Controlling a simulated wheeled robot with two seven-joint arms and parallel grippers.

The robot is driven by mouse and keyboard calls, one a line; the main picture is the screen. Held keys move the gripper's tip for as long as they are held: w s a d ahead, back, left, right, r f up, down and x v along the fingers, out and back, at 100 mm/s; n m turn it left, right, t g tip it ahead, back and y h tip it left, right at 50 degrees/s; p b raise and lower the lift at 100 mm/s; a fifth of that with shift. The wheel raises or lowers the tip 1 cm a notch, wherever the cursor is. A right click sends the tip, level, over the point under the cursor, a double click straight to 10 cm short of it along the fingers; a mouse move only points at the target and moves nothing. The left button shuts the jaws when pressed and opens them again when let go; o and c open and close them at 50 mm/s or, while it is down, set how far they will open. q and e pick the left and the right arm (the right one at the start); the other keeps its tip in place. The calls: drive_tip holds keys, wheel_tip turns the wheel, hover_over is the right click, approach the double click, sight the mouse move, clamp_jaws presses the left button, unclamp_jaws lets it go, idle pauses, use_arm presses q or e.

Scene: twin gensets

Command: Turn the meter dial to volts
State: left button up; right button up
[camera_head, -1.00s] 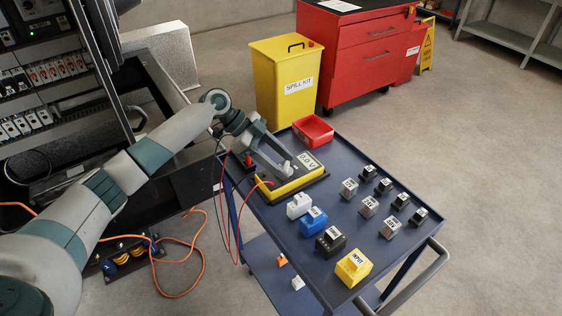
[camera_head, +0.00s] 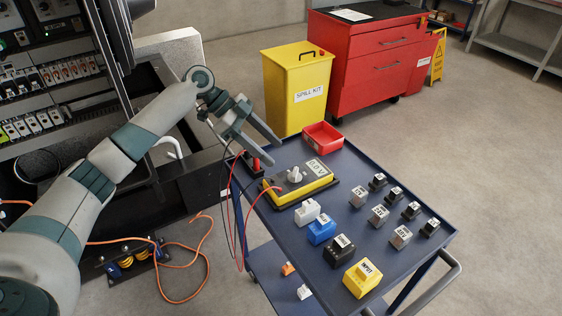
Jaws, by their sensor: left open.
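The yellow and black meter (camera_head: 318,187) lies on the blue cart (camera_head: 375,245), near its far left part. Its pale dial (camera_head: 295,175) shows as a raised knob on the face, beside a display with dark characters. I cannot read the dial's setting. Red leads run from the meter's left side. My left gripper (camera_head: 276,151) is open and empty, above and to the left of the dial, apart from it. The dial is in plain view. My right gripper is not in view.
Several labelled blocks and small plugs, among them a yellow block (camera_head: 362,279) and a blue one (camera_head: 321,229), stand on the cart. A red tray (camera_head: 323,137) sits behind the meter. A yellow spill kit bin (camera_head: 297,95) and red cabinet (camera_head: 372,62) stand beyond.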

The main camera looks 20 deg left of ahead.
use_arm(q)
drive_tip(key=b+v, duration=0.1)
drive_tip(key=v, duration=0.7)
drive_tip(key=shift+a+r, duration=0.3)
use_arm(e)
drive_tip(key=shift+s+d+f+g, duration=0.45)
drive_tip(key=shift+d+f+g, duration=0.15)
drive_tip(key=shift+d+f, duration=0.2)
